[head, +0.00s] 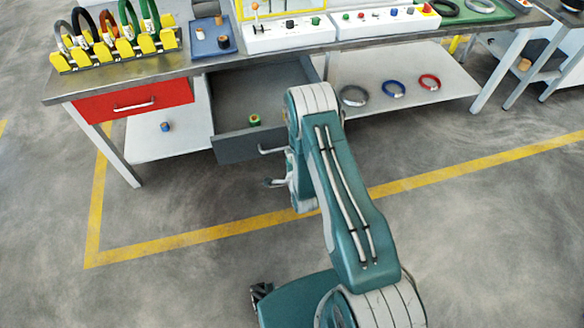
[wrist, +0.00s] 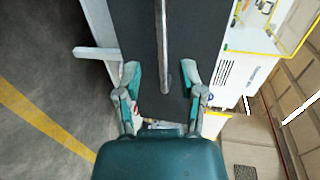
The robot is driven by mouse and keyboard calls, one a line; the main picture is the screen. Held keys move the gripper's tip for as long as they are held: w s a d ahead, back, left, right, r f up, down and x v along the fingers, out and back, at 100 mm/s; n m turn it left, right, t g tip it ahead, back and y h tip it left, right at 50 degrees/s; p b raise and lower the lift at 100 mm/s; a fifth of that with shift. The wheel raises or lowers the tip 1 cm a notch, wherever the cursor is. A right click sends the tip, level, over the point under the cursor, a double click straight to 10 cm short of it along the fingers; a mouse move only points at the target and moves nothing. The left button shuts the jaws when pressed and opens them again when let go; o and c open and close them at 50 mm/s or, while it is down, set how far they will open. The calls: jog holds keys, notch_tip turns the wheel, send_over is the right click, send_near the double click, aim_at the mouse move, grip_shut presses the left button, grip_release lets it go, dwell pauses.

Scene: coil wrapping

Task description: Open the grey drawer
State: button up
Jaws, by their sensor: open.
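The grey drawer (head: 232,147) is pulled out from under the workbench, and its inside shows. A small green and tan spool (head: 254,120) lies in it. In the wrist view the dark drawer front (wrist: 140,25) faces me, with a light bar handle (wrist: 162,45) across it. My gripper (head: 268,167) is open, just in front of the right part of the drawer front. In the wrist view its two fingers (wrist: 163,82) stand either side of the handle's near end, with a gap on both sides. My arm hides the drawer's right end.
A red drawer (head: 115,103) is shut at the left. The workbench (head: 200,66) carries coil stands, a blue tray (head: 212,38) and control boxes. Its lower shelf (head: 430,102) holds several rings. The floor in front is clear, with yellow lines.

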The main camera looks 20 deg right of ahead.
jog(key=v, duration=0.6)
jog(key=shift+s, duration=0.2)
notch_tip(320, 180, up, 26)
jog(key=w+n+g, duration=0.3)
jog(key=n+g, duration=0.2)
jog(key=n, duration=0.4)
jog(key=s+r+n+g, duration=0.2)
jog(key=s+r+n, duration=0.2)
jog(key=s, duration=1)
jog(key=s+r+n+g, duration=0.3)
jog(key=s+r+n, duration=0.2)
jog(key=s+r, duration=0.6)
jog(key=s, duration=0.3)
jog(key=shift+a+r, duration=0.2)
jog(key=shift+r, duration=0.05)
